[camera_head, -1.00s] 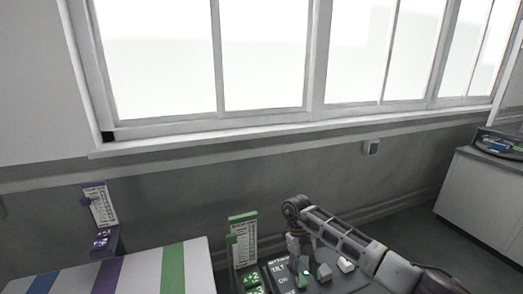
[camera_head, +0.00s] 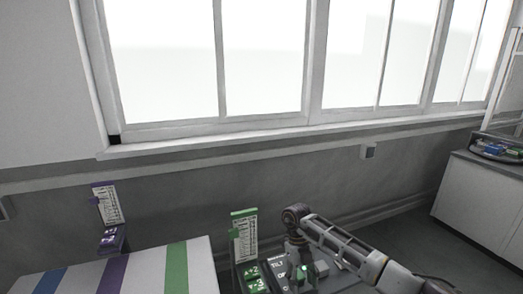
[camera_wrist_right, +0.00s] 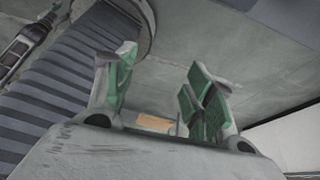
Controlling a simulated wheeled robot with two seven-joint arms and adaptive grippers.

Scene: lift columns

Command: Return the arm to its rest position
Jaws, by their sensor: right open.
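My right arm (camera_head: 345,245) comes in from the lower right in the head view. Its wrist bends down over a dark control panel (camera_head: 277,264) with the word TILT on it. In the right wrist view my right gripper (camera_wrist_right: 160,92) is open, with its two green-padded fingers apart and nothing between them. In the head view the gripper is small and partly merged with the panel's parts, so its height above them is hard to tell. My left arm does not show.
A green-edged scale card (camera_head: 244,238) stands behind the panel. A striped table top (camera_head: 145,268) is at lower left, with a purple-edged card (camera_head: 107,205) behind it. A grey cabinet (camera_head: 480,205) stands at right. Windows and a wall run along the back.

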